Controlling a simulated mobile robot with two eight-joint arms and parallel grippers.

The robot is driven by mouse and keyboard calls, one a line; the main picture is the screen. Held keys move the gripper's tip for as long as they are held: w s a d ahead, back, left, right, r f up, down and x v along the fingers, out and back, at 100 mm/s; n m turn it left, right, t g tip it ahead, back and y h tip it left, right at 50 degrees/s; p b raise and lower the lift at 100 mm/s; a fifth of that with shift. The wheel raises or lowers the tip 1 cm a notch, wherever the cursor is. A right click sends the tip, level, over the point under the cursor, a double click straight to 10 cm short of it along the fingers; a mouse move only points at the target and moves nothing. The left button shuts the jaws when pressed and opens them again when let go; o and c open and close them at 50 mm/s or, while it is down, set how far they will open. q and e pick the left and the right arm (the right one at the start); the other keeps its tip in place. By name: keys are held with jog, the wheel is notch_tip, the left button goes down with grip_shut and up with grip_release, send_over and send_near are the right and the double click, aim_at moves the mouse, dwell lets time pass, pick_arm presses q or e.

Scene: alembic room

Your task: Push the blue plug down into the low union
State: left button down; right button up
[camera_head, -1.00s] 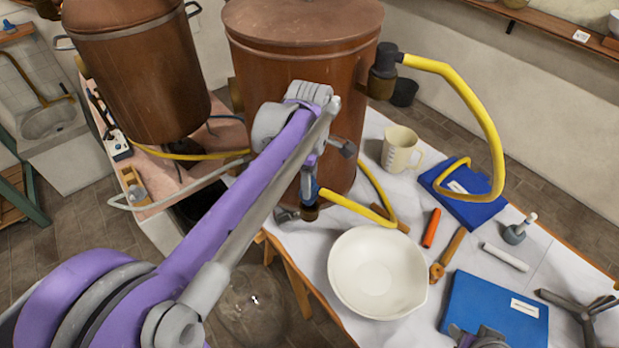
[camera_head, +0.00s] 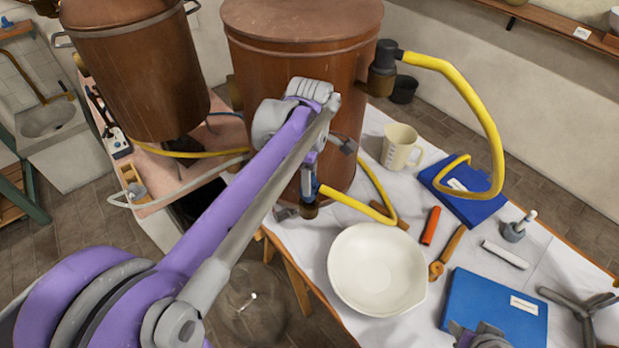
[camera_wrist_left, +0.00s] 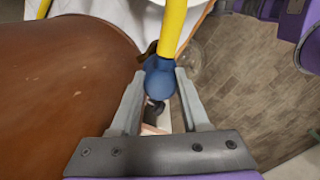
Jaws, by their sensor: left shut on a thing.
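The blue plug (camera_head: 317,189) is on the end of a yellow hose, low beside the nearer copper vessel. My left gripper (camera_head: 308,186) is shut on it. In the left wrist view the rounded blue plug (camera_wrist_left: 160,82) sits between the two grey fingers. The low union (camera_head: 309,211) looks like a small brass cup right under the plug; the gripper and plug partly cover it. I cannot tell how deep the plug sits in it. Part of my right gripper (camera_head: 485,338) shows at the bottom edge, its fingers unclear.
The nearer copper vessel (camera_head: 290,100) stands close behind the gripper. The yellow hose (camera_head: 350,204) runs right over the table, past a wooden block. A white bowl (camera_head: 375,268), a beige jug (camera_head: 400,147) and blue folders (camera_head: 490,310) lie to the right.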

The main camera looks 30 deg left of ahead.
pick_arm(q)
jog(key=shift+f+b, duration=1.2)
jog(key=shift+f, duration=1.2)
pick_arm(e)
jog(key=shift+s+f, duration=0.25)
jog(key=shift+f, duration=0.35)
jog(key=shift+s+f, duration=0.25)
jog(key=shift+f, duration=0.35)
jog(key=shift+s+f, duration=0.25)
jog(key=shift+f, duration=0.35)
dwell(1.9)
pick_arm(q)
jog(key=shift+c, duration=1.6)
grip_release()
jog(key=shift+r, duration=0.2)
pick_arm(e)
jog(key=shift+r, duration=0.15)
